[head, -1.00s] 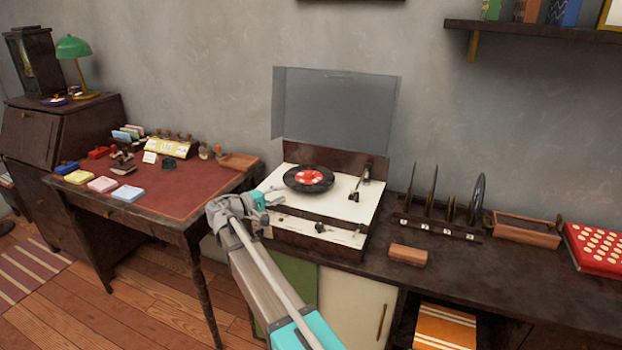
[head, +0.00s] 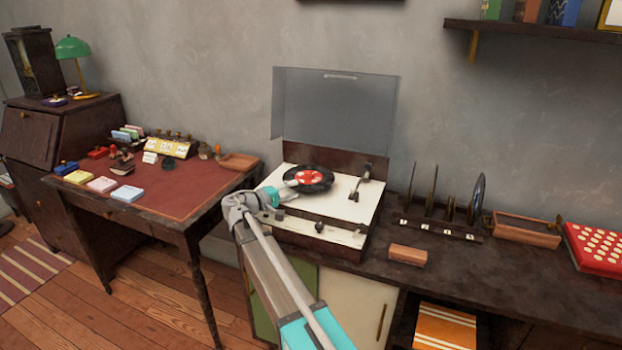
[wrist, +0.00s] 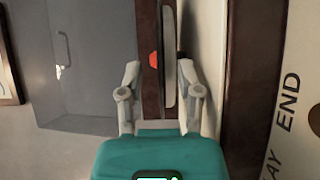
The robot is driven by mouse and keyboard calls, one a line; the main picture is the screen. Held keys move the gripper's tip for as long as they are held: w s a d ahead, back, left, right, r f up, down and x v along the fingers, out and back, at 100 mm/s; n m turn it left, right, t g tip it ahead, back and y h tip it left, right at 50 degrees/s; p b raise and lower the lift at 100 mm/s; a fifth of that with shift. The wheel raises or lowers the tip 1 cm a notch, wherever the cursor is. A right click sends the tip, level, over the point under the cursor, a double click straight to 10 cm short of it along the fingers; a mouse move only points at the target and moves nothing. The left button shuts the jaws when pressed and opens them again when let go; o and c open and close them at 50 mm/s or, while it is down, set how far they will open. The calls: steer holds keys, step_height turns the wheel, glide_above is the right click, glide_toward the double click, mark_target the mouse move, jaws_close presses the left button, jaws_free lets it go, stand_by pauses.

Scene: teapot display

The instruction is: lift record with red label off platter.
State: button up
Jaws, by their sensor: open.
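The black record with a red label (head: 318,184) lies flat on the platter of the white-topped record player (head: 335,212). My gripper (head: 289,188) is at the record's left front edge, just above the deck. In the wrist view my gripper (wrist: 161,82) is open, one finger on each side. The record's red label (wrist: 154,60) shows nearly edge-on in the gap between the fingers. I cannot tell whether either finger touches the record. The platter is mostly hidden under the record.
The player's clear lid (head: 335,105) stands open behind. The tonearm (head: 361,184) is right of the record. A rack with several upright discs (head: 440,228) and a wooden block (head: 408,254) stand further right. A red-topped desk (head: 190,185) is on the left.

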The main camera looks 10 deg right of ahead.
jaws_close()
steer(key=shift+r, duration=0.1)
stand_by(0.4)
step_height(320, 180, up, 3)
steer(key=p, duration=0.3)
steer(key=s+r+p, duration=0.9)
steer(key=s+p, duration=0.1)
steer(key=s, duration=0.4)
steer(key=shift+d+r, duration=0.15)
steer(key=shift+r, duration=0.25)
